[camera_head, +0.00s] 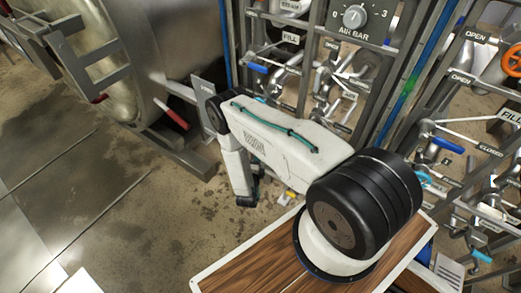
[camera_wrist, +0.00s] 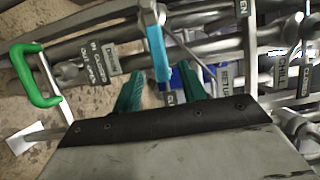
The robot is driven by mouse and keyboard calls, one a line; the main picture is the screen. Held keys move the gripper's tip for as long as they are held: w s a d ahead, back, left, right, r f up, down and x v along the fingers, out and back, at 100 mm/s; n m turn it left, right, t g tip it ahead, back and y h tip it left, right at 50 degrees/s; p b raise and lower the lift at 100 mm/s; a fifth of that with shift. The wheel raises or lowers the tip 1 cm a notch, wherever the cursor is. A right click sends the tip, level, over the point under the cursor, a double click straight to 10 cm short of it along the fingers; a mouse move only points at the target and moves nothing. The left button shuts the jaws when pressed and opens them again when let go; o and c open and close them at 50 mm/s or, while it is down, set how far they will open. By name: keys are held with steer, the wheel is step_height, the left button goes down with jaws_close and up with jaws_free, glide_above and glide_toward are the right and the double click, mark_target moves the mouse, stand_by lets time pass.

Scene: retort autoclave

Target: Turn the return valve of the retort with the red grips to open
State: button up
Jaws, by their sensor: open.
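In the wrist view my gripper (camera_wrist: 161,74) is open, with its two teal fingers apart. A light-blue lever grip (camera_wrist: 156,48) lies in line with the gap between the fingers. Whether it is inside the gap or beyond the fingertips, I cannot tell. A RETURN label (camera_wrist: 226,84) hangs just right of the right finger. The lever joining that label is not clear. In the head view a red grip (camera_head: 171,114) shows on the steel retort (camera_head: 150,60) at upper left. My gripper's fingers cannot be made out there.
A green handle (camera_wrist: 36,76) and a DRAIN label (camera_wrist: 103,62) are left of my gripper. A CHILL label (camera_wrist: 281,70) and pipes crowd the right. In the head view, pipe racks with a blue handle (camera_head: 447,145) and an orange wheel (camera_head: 512,60) stand right. The left floor is clear.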

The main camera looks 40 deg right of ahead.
steer(key=shift+x, duration=2.8)
jaws_close()
